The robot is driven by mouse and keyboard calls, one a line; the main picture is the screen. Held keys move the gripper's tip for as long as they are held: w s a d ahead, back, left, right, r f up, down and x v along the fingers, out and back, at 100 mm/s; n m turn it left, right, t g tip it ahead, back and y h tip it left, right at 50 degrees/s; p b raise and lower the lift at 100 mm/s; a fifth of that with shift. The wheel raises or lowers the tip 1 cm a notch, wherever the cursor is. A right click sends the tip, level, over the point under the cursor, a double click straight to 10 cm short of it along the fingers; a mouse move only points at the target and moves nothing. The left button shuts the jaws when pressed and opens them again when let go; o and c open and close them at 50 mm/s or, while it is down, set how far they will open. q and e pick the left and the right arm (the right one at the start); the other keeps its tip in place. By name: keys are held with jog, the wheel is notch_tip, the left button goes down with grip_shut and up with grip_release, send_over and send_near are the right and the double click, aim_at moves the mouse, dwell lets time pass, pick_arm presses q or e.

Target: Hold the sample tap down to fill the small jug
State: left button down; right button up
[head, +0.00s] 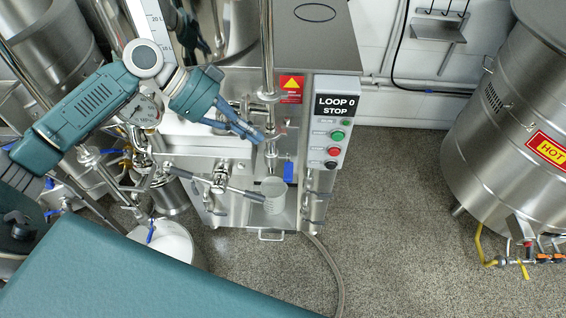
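My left gripper (257,137) comes in from the left on its teal arm. Its blue-grey fingers reach to the front of the steel pipework, close beside the upright sample pipe (271,143). The fingers overlap in this view, so I cannot tell their gap or whether they touch the tap. A blue lever (288,171) hangs at the right of the pipe, below the fingertips. The small jug (274,196), pale with markings on its side, stands below the pipe at the front of the mill. Its contents are not clear. My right gripper is not in view.
A control box marked LOOP 0 STOP (336,124) is right of the pipe. A white bucket (170,243) stands on the floor at lower left. A large steel tank labelled HOT (490,135) stands at right. The speckled floor (400,230) between is clear.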

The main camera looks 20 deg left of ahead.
pick_arm(q)
jog(key=shift+d+f, duration=0.1)
jog(key=p, duration=0.2)
send_over(288, 172)
jog(key=a, duration=0.2)
notch_tip(288, 172, down, 6)
jog(key=f, duration=0.3)
jog(key=f+p, duration=0.1)
jog(key=f, duration=0.1)
jog(key=shift+s+d, duration=0.25)
jog(key=shift+d, duration=0.1)
jog(key=shift+s+f, duration=0.1)
jog(key=shift+s+d+f+t, duration=0.1)
jog(key=shift+f+t, duration=0.05)
jog(key=shift+t, duration=0.15)
